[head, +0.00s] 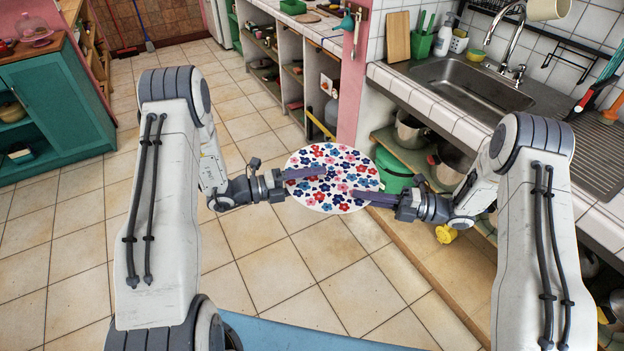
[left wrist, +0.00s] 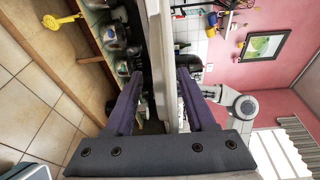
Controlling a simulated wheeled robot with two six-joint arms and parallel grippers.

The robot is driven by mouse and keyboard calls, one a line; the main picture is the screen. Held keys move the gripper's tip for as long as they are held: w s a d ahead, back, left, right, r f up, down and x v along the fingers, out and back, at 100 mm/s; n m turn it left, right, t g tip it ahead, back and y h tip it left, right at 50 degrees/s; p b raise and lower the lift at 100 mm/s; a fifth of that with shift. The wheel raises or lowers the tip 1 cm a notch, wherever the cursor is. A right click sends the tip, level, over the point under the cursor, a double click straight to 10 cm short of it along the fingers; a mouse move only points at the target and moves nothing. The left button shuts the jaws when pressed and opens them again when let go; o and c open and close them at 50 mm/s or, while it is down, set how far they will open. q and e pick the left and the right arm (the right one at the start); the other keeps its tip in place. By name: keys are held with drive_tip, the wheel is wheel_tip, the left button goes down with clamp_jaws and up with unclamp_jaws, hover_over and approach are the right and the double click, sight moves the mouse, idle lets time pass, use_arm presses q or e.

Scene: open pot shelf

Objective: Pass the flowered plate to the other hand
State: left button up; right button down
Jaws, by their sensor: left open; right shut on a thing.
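The flowered plate (head: 335,195) is white with red, blue and pink flowers. It is held in the air between my two arms, its patterned face toward the head camera. My right gripper (head: 358,195) is shut on the plate's right edge. My left gripper (head: 318,172) is open, with a finger over the plate's left part. In the left wrist view the plate (left wrist: 161,50) shows nearly edge-on between the open fingers of my left gripper (left wrist: 160,75), with a gap on each side.
A tiled counter with a metal sink (head: 470,85) runs along the right. Under it, pots (head: 410,130) and a green bucket (head: 392,172) stand on an open shelf. A teal cabinet (head: 55,110) is at the left. The tiled floor (head: 260,260) between is clear.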

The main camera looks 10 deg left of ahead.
use_arm(q)
drive_tip(key=c, duration=0.9)
use_arm(e)
drive_tip(key=shift+r, duration=0.1)
use_arm(q)
drive_tip(key=shift+f, duration=0.1)
idle(0.5)
use_arm(e)
drive_tip(key=c, duration=0.9)
unclamp_jaws()
drive_tip(key=shift+c, duration=0.2)
